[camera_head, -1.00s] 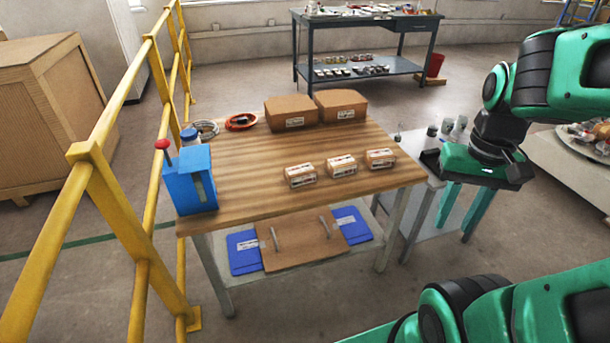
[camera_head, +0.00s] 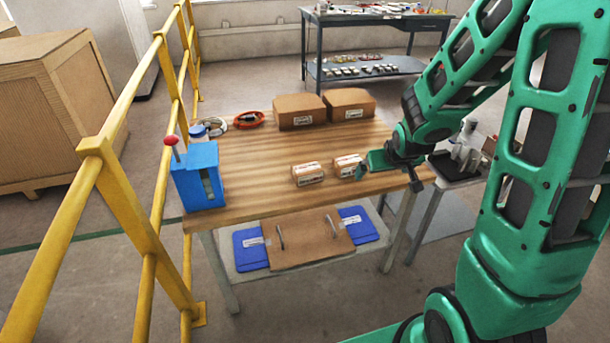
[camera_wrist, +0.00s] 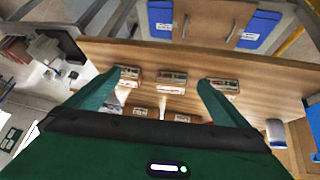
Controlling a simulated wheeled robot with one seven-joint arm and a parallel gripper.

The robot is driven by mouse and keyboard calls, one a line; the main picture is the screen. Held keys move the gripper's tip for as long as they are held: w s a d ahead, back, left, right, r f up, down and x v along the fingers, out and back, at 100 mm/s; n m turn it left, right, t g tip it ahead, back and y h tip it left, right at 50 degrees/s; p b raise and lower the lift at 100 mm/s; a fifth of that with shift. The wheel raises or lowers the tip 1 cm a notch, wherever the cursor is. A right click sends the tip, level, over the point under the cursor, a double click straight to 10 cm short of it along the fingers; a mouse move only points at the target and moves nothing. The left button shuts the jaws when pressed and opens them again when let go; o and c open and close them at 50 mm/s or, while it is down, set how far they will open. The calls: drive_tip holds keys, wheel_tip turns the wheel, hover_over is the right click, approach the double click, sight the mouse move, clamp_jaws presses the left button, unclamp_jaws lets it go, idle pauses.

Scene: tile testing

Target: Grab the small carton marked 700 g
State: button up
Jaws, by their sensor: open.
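Small brown cartons with white labels stand in a row near the table's front edge. The left carton (camera_head: 310,174) and middle carton (camera_head: 346,167) show in the head view; my arm hides the right one there. The wrist view shows the row from the other side: right carton (camera_wrist: 127,74), middle carton (camera_wrist: 171,78), left carton (camera_wrist: 222,86). The label print is too small to read, so I cannot tell which is 700 g. My gripper (camera_head: 364,171) is open and empty above the row's right part. In the wrist view the middle carton appears between its fingers (camera_wrist: 165,84).
Two larger cartons (camera_head: 299,111) (camera_head: 349,104) stand at the back of the wooden table (camera_head: 255,165). A blue box with a red knob (camera_head: 200,178) is at the left, by a yellow railing (camera_head: 130,210). A side table (camera_head: 450,205) with bottles adjoins at right.

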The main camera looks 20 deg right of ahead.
drive_tip(key=w+a+f+n+t+y, duration=0.2)
drive_tip(key=w+a+f+t, duration=0.1)
drive_tip(key=w+a+f, duration=0.3)
drive_tip(key=t+y, duration=0.1)
drive_tip(key=t, duration=0.2)
approach(307, 167)
drive_tip(key=shift+s+d+f, duration=0.2)
drive_tip(key=shift+s+d, duration=0.15)
drive_tip(key=shift+d, duration=0.1)
drive_tip(key=shift+s+d+f, duration=0.2)
drive_tip(key=shift+s+d, duration=0.15)
drive_tip(key=shift+d, duration=0.1)
drive_tip(key=shift+w+a+f+t+y, duration=0.1)
drive_tip(key=shift+w+a+t+y, duration=0.15)
drive_tip(key=shift+a, duration=0.35)
drive_tip(key=shift+n, duration=0.3)
drive_tip(key=x, duration=1)
drive_tip(key=shift+w+a, duration=0.15)
drive_tip(key=shift+w, duration=0.2)
drive_tip(key=shift+c, duration=0.6)
drive_tip(key=c, duration=1.5)
drive_tip(key=shift+c, duration=0.6)
drive_tip(key=shift+r, duration=0.25)
